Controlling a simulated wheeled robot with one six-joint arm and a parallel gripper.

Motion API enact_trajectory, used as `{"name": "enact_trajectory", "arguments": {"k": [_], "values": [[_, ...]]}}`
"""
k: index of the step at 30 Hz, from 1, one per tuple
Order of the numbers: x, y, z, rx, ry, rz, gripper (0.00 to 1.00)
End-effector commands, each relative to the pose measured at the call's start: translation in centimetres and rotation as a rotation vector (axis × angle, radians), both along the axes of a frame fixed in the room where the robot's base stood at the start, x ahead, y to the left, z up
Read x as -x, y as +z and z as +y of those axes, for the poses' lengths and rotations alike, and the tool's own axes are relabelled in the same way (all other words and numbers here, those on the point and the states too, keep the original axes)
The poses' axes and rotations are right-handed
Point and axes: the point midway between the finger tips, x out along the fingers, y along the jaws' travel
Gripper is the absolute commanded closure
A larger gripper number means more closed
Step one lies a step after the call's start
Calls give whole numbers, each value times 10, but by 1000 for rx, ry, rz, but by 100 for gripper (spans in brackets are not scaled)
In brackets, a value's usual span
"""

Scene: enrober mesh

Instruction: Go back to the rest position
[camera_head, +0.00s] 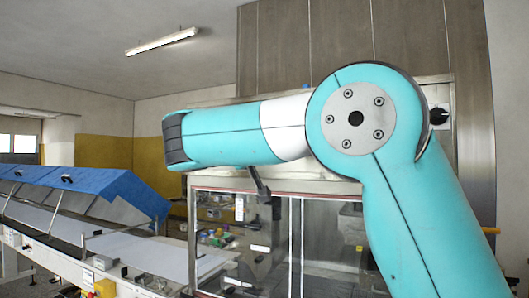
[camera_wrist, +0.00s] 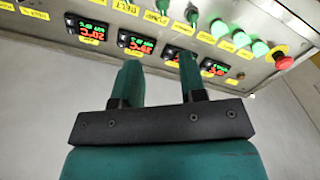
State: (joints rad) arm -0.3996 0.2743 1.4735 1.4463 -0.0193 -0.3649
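In the wrist view my gripper (camera_wrist: 160,75) shows two green fingers held well apart, with nothing between them. Beyond the fingertips is a metal control panel (camera_wrist: 255,72) with several red and green digital displays and yellow labels. In the head view my turquoise arm is raised and bent, with its forearm reaching to the left. My gripper cannot be made out in the head view.
A red emergency button (camera_wrist: 283,61) and several green knobs (camera_wrist: 241,39) are on the panel. In the head view a glass-fronted machine (camera_head: 330,245) stands behind my arm. A conveyor with blue covers (camera_head: 120,190) runs along the left. A lamp (camera_head: 162,41) hangs above.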

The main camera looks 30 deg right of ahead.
Motion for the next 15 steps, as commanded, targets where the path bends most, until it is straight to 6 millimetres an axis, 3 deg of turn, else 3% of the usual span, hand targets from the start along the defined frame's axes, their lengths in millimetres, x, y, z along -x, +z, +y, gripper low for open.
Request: {"name": "enact_trajectory", "arguments": {"k": [15], "values": [[0, 0, 9, 0, 6, 0, 62]]}}
